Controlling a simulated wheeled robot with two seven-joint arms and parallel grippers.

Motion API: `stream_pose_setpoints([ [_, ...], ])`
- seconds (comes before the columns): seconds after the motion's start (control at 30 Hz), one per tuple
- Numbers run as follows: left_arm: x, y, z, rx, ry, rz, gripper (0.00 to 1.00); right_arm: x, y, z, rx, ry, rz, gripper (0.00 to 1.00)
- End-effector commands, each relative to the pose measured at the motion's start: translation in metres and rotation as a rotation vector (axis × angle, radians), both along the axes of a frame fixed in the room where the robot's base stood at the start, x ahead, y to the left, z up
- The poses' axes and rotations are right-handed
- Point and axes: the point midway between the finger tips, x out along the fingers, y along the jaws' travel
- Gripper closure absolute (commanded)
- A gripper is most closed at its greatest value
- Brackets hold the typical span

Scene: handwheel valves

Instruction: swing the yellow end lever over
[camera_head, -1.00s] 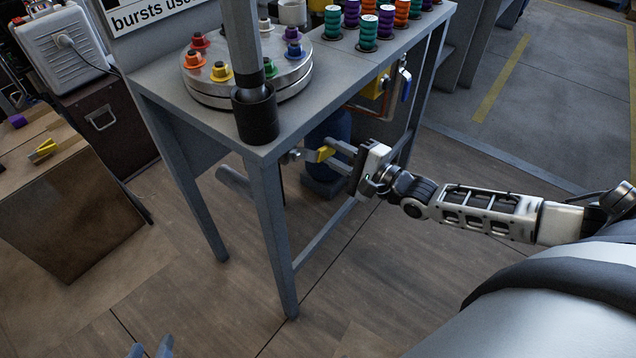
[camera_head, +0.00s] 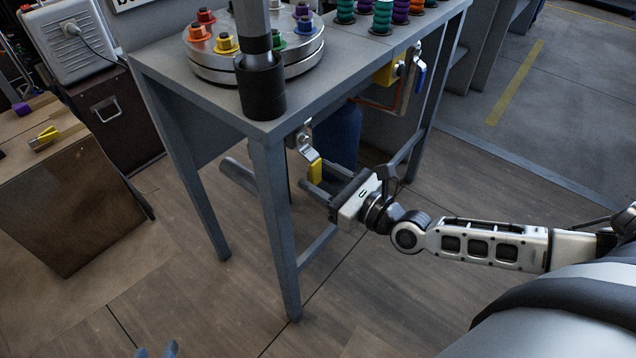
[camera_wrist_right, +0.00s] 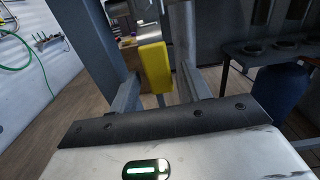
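The yellow end lever (camera_head: 315,172) hangs from a metal valve fitting under the near corner of the grey table, its yellow grip pointing down and slightly right. My right gripper (camera_head: 308,193) is at the lever's lower end, coming in from the right. In the right wrist view the yellow grip (camera_wrist_right: 156,68) stands between the two grey fingers (camera_wrist_right: 161,92), with a gap on each side, so the gripper is open. The fingertips of my left gripper (camera_head: 157,351) just show at the bottom edge, apart and far from the lever.
The table's front leg (camera_head: 276,225) stands just left of the lever. A blue-handled valve (camera_head: 420,78) and copper pipe are further right under the table. A dark blue cylinder (camera_head: 340,135) stands behind the lever. Floor is clear in front.

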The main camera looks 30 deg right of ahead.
Motion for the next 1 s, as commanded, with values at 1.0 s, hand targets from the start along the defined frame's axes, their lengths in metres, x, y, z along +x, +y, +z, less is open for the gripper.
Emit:
stream_pose_setpoints([
  [1.0,0.0,0.0,0.007,0.0,0.0,0.0,0.64,-0.055,-0.024,0.001,-0.006,-0.004,0.0,0.52],
])
